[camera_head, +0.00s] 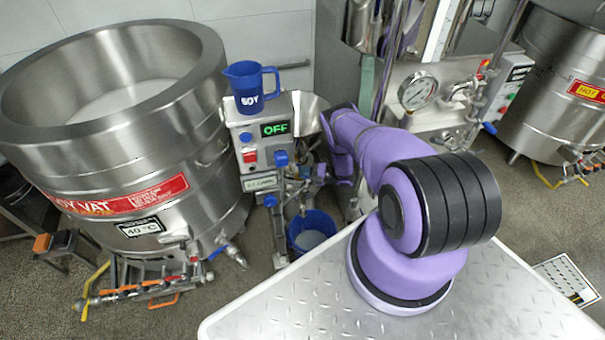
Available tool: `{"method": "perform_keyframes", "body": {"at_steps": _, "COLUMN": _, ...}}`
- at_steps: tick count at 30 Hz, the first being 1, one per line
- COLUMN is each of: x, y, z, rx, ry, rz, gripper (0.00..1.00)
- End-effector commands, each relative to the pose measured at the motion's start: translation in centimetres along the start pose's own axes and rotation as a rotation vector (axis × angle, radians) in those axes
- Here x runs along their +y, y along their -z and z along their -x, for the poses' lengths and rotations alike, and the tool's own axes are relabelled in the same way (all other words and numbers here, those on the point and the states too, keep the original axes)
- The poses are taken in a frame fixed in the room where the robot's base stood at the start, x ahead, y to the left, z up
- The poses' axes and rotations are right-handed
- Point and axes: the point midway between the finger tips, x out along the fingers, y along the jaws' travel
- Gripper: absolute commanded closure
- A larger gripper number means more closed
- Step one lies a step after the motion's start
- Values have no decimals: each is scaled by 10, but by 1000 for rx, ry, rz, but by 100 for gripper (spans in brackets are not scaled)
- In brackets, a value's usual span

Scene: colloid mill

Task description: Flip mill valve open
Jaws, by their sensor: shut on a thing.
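The colloid mill (262,155) is a steel box with a green "OFF" display, left of my arm. Small pipes and blue fittings of the mill valve (296,178) are on its lower right front. My purple arm reaches down to this spot. My gripper (321,174) is small and partly hidden behind the arm, at the right side of the valve fittings. It appears shut on the valve's handle, though the handle itself is mostly hidden. I cannot tell the handle's angle.
A blue jug (250,88) marked "SOY" stands on the mill. A blue bucket (314,232) with pale contents is below the valve. A large steel soy vat (120,120) is left, another vat (550,100) right. A pressure gauge (418,92) is behind my arm.

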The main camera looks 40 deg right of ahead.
Motion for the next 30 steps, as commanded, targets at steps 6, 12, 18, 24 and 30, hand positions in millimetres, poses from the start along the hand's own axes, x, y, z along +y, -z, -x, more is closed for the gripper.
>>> {"method": "perform_keyframes", "body": {"at_steps": 6, "x": -1, "y": 0, "z": 0, "rx": 24, "ry": 1, "rz": -1, "gripper": 100}}
{"method": "perform_keyframes", "body": {"at_steps": 12, "x": -1, "y": 0, "z": 1, "rx": 25, "ry": 2, "rz": -1, "gripper": 100}}
{"method": "perform_keyframes", "body": {"at_steps": 18, "x": -1, "y": 0, "z": 1, "rx": 24, "ry": 2, "rz": 0, "gripper": 74}}
{"method": "perform_keyframes", "body": {"at_steps": 24, "x": 0, "y": 0, "z": 1, "rx": 23, "ry": 1, "rz": 0, "gripper": 64}}
{"method": "perform_keyframes", "body": {"at_steps": 30, "x": 0, "y": 0, "z": 0, "rx": 9, "ry": 0, "rz": -1, "gripper": 64}}
